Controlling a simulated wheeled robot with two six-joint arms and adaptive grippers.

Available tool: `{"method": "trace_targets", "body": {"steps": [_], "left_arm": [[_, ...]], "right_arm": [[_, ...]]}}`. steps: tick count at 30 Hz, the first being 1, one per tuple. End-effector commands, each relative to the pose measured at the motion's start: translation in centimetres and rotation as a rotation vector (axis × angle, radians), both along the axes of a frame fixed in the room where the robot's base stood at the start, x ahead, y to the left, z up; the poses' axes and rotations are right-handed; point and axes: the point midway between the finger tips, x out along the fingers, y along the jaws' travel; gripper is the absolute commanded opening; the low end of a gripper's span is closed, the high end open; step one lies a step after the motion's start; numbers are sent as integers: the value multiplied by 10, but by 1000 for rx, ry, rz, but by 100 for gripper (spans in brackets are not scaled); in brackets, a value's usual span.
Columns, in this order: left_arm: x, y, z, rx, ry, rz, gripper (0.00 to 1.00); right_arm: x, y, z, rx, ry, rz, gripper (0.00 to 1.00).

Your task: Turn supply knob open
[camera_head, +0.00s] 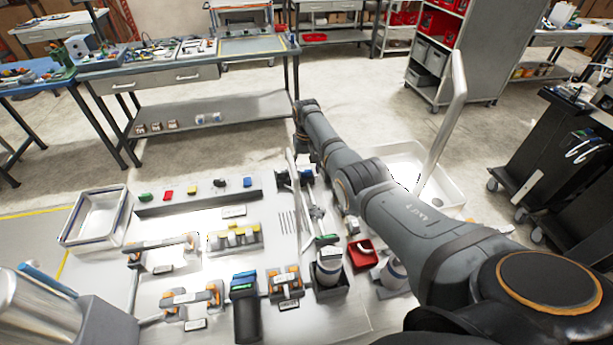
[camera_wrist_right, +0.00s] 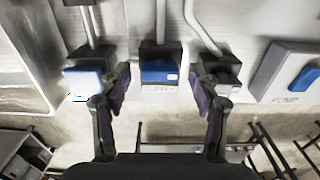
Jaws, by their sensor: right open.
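In the right wrist view, a blue knob-like block (camera_wrist_right: 158,70) on a dark fitting sits between the two fingers of my right gripper (camera_wrist_right: 160,82). The fingers are spread, with a visible gap on both sides of the block. A fitting with a pale blue-white front (camera_wrist_right: 85,80) is left of the fingers, and a dark fitting (camera_wrist_right: 220,72) is at the right finger. I cannot tell which is the supply knob. In the head view my right arm reaches across the bench; its fingertips are hard to make out. My left gripper is not visible.
A grey box with a blue lever (camera_wrist_right: 305,78) stands at the right in the wrist view. A white bin (camera_head: 446,188) lies beyond my arm.

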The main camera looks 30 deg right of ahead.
Motion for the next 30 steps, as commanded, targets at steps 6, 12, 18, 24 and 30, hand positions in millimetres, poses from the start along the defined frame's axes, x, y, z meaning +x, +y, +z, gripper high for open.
{"method": "trace_targets", "body": {"steps": [6, 12, 18, 24, 30], "left_arm": [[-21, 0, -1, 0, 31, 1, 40], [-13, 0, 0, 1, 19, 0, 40], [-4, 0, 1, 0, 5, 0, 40], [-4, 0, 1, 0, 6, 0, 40], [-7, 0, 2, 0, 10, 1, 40]], "right_arm": [[0, 0, 1, 0, -1, 0, 62], [0, 0, 1, 0, 0, 0, 35], [0, 0, 1, 0, 0, 0, 8], [0, 0, 1, 0, 0, 12, 8], [0, 0, 1, 0, 1, 85, 8]]}}
